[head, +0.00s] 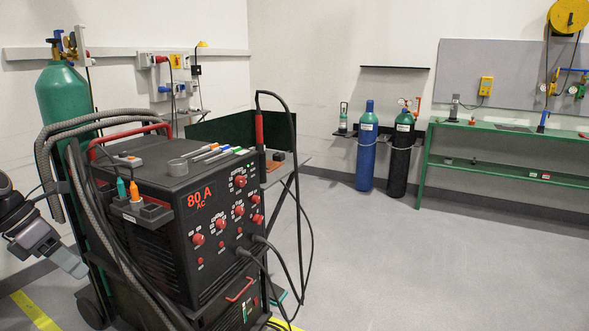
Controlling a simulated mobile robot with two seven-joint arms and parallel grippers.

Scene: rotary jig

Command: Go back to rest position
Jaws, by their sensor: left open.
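My left gripper (64,258) is at the left edge of the head view, in grey and black. It is open, and I see nothing between its fingers. It shows to the left of the black welding machine (158,241) and its hoses; how far apart they are in depth I cannot tell. Most of my left arm is outside the picture. My right gripper is not in view.
The welding machine stands close in front with a green gas cylinder (64,101) behind it. Its cables hang on the right side, by a small table (290,166). Blue (367,150) and black (401,160) cylinders and a green bench (480,131) line the back. The right floor is clear.

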